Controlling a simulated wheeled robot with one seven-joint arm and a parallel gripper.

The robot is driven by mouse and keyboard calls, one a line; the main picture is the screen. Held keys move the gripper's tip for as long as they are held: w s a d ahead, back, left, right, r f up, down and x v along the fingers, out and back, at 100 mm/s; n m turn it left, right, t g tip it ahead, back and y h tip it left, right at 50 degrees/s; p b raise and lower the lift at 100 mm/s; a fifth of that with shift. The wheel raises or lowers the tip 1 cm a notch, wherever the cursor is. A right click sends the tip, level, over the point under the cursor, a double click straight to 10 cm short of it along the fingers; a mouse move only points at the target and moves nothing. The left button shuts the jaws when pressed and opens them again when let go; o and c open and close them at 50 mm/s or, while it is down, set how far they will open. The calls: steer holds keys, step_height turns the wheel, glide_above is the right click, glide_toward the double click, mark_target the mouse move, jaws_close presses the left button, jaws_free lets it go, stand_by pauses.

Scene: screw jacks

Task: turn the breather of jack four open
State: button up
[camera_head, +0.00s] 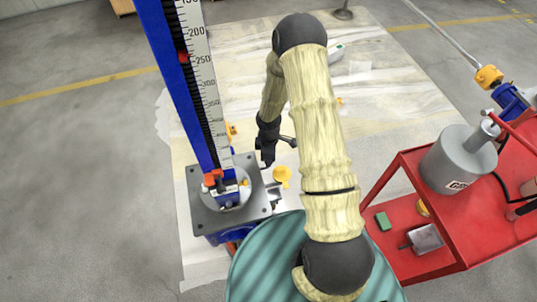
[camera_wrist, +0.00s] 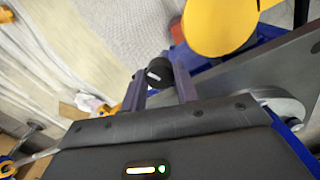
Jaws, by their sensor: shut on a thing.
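A screw jack stands at the left in the head view, with a blue column (camera_head: 178,80), a ruler scale and a grey base plate (camera_head: 205,214). No jack number is readable. My gripper (camera_head: 267,163) is beside the plate's upper right edge. In the wrist view, my gripper (camera_wrist: 160,84) has its two dark fingers closed around a small round black knob (camera_wrist: 158,71) with a pale mark, seemingly the breather. The knob's lower part is hidden by the fingers. A yellow disc (camera_wrist: 219,24) is close by; a yellow round part (camera_head: 282,173) also shows in the head view.
A red cart (camera_head: 444,240) stands at the right with a grey cylinder (camera_head: 459,158), a green block (camera_head: 383,221) and tools. A teal drum-like top (camera_head: 262,262) is at the bottom. A pale sheet (camera_head: 390,95) covers the floor; open grey floor lies left.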

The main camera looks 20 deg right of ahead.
steer(key=n+p, duration=0.2)
steer(key=n, duration=0.4)
steer(key=shift+w+r, duration=0.15)
steer(key=n+p, duration=0.3)
steer(key=n, duration=0.3)
steer(key=shift+n, duration=0.3)
steer(key=o, duration=1)
step_height(320, 180, up, 17)
steer(key=shift+r+p, duration=0.1)
steer(key=shift+p, duration=0.5)
